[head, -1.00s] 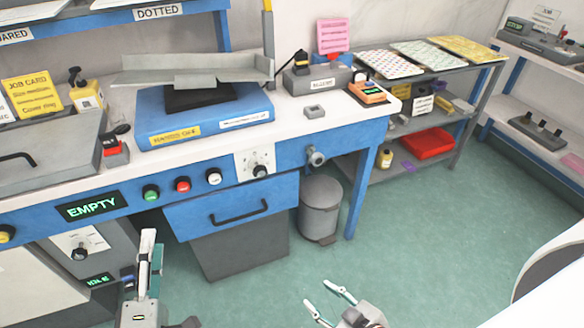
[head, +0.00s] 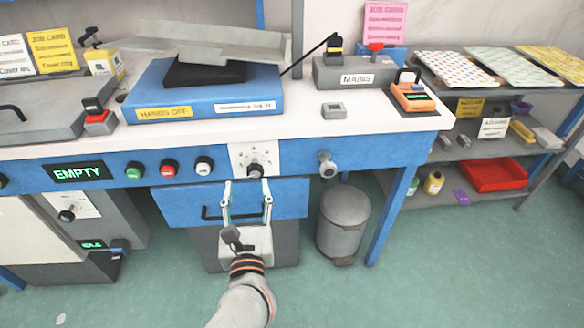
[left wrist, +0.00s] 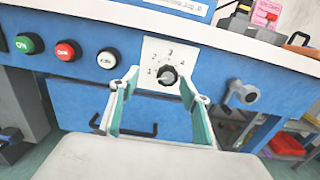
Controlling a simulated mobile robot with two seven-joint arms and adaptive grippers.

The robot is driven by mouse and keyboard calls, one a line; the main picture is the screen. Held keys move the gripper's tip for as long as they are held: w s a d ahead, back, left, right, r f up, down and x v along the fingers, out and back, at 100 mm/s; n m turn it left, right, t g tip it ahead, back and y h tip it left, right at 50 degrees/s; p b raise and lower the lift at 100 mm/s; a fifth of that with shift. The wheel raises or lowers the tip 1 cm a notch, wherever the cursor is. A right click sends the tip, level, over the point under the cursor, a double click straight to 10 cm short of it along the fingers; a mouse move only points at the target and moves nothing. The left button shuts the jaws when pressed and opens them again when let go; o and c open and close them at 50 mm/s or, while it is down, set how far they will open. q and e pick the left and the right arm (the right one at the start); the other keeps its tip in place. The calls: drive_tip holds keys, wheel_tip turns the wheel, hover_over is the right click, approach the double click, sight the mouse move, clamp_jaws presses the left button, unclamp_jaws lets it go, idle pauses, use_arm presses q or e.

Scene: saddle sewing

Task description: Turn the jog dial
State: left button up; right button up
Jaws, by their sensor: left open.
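A black dial (head: 255,171) sits on a white plate with a printed scale on the blue bench front; in the left wrist view the dial (left wrist: 168,74) shows numbers around it, including 1 to 4, and its pointer is too small to read surely. My left gripper (head: 247,192) is open and empty, its fingers pointing at the bench front just below the dial. In the left wrist view the fingertips (left wrist: 160,82) stand to either side of and below the dial, with no clear contact. My right gripper is out of view.
Green, red and white buttons (head: 168,167) line the panel left of the dial. A grey round knob (head: 327,166) sticks out at right. A drawer (head: 180,207) with a black handle lies below, behind my gripper. A grey bin (head: 342,220) stands at right.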

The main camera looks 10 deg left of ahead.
sight(255, 174)
use_arm(q)
drive_tip(key=shift+n, duration=0.4)
drive_tip(key=shift+w+a+f, duration=0.1)
drive_tip(key=shift+w+f, duration=0.05)
drive_tip(key=shift+w, duration=1.25)
drive_tip(key=shift+w+a+f, duration=0.1)
drive_tip(key=shift+w+f, duration=0.05)
drive_tip(key=shift+w, duration=1.25)
drive_tip(key=shift+w+a+f, duration=0.1)
drive_tip(key=shift+w+f, duration=0.05)
drive_tip(key=shift+w, duration=1.25)
drive_tip(key=c, duration=1.2)
